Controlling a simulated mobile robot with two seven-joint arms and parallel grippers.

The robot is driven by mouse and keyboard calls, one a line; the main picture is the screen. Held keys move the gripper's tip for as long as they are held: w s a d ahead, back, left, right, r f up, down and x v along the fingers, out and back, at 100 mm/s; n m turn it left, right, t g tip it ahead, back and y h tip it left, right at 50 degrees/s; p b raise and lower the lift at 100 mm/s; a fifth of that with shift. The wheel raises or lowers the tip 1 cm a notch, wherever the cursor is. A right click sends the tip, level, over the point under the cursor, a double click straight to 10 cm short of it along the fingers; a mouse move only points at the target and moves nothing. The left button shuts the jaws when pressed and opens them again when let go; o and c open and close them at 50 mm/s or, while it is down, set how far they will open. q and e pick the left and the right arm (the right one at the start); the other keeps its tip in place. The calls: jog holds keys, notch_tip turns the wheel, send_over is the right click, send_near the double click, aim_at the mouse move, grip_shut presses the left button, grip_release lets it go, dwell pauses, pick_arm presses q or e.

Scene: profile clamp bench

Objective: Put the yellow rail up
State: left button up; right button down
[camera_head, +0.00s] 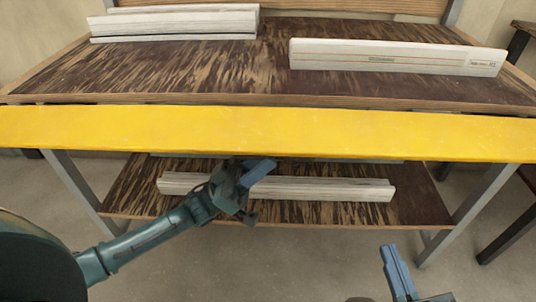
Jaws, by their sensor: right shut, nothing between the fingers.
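The yellow rail (300,132) is a long flat bar that crosses the whole head view in front of the bench's front edge, roughly level. Both its ends are outside the view. My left gripper (258,170) is just below the rail's lower edge, left of the picture's middle. I cannot tell whether its fingers touch or grip the rail, as they are small and partly hidden. My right gripper (389,255) is low in the view, right of the middle, well below the rail. It is shut and empty.
The bench top (250,75) carries white boards at the back left (175,24) and the right (395,57). Another white board (320,188) lies on the lower shelf (130,195). Metal legs (470,210) stand at both sides. Floor (290,265) is clear in front.

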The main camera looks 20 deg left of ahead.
pick_arm(q)
jog(key=shift+w+d+r, duration=0.2)
jog(key=shift+d+r, duration=0.3)
jog(key=shift+c, duration=0.4)
grip_shut()
